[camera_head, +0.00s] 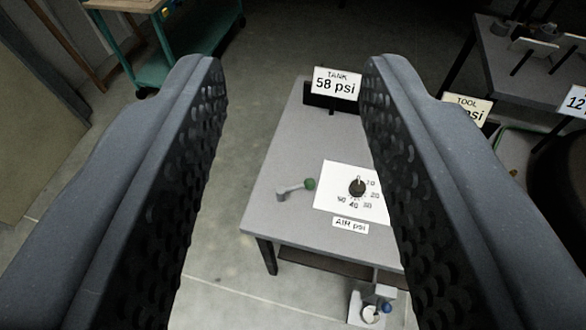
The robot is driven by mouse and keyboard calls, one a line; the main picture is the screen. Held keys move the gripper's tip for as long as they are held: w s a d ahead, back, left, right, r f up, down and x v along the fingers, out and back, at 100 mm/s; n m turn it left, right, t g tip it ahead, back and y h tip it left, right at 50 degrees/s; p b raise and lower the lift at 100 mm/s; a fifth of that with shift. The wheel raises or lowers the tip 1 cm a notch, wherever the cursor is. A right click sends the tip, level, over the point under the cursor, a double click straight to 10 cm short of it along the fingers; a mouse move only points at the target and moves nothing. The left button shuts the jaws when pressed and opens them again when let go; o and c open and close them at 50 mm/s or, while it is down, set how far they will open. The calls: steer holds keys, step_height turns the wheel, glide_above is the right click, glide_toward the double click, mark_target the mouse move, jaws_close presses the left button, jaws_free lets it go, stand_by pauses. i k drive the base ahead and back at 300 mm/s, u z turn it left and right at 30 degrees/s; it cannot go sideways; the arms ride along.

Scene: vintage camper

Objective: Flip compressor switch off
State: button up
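My gripper (290,70) is open and empty, its two dark perforated fingers wide apart on either side of the view. Beyond and below it is a grey table (268,170). On the table is a small grey lever with a green knob (310,183), lying between the fingers in the picture and apart from them. A fitting with a blue knob (387,307) sits low at the table's near side, by the right finger. No label reads as a compressor switch, so I cannot tell which control it is. The right finger hides part of the table.
A black dial (357,187) on a white plate has an "AIR psi" label (350,225). A "TANK 58 psi" sign (337,84) stands at the table's back; a "TOOL" sign (468,108) is partly hidden. A teal cart (190,45) and dark bench (520,75) stand behind.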

mark_target(309, 183)
steer(key=u, duration=0.05)
steer(key=k, duration=0.6)
steer(key=u, duration=0.55)
steer(key=i, duration=1.45)
steer(key=z, duration=0.55)
